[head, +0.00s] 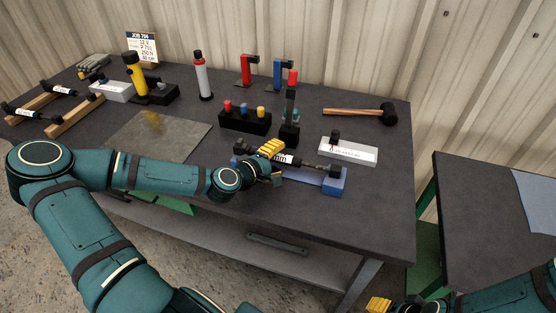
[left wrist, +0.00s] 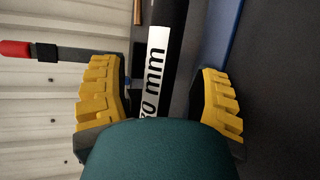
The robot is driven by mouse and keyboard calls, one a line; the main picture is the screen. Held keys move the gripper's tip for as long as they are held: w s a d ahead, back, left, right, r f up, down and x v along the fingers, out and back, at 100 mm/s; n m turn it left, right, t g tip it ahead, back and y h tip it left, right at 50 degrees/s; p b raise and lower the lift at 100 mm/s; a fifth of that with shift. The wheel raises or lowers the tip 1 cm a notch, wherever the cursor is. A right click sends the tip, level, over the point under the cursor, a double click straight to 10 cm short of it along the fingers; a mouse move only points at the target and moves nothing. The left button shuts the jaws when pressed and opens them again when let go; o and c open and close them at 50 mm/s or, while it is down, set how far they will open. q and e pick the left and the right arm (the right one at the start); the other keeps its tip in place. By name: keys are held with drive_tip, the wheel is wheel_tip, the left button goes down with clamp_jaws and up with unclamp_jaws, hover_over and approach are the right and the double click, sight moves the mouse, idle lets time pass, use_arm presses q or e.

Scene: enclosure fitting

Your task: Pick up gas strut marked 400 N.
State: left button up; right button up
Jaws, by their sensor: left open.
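A dark strut (head: 312,165) with a white label lies on a blue cradle (head: 333,187) at the table's front right. In the left wrist view its label (left wrist: 157,70) ends in "0 mm"; no "400 N" is legible. My left gripper (head: 271,153) is open, its yellow fingers on either side of this strut; in the left wrist view (left wrist: 158,85) gaps show beside it. Two more labelled struts, one nearer the back (head: 61,88) and one nearer the front (head: 20,112), lie across wooden rails at the far left; their markings are too small to read. My right gripper (head: 378,304) is partly visible at the bottom edge.
A yellow torch (head: 135,78), a job card (head: 142,48) and red and blue clamp-like stands are further back. A grey mat (head: 185,130) is mostly clear.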

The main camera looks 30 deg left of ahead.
use_arm(q)
drive_tip(key=shift+w+f, duration=0.1)
drive_tip(key=shift+w, duration=0.25)
drive_tip(key=shift+d, duration=0.1)
clamp_jaws()
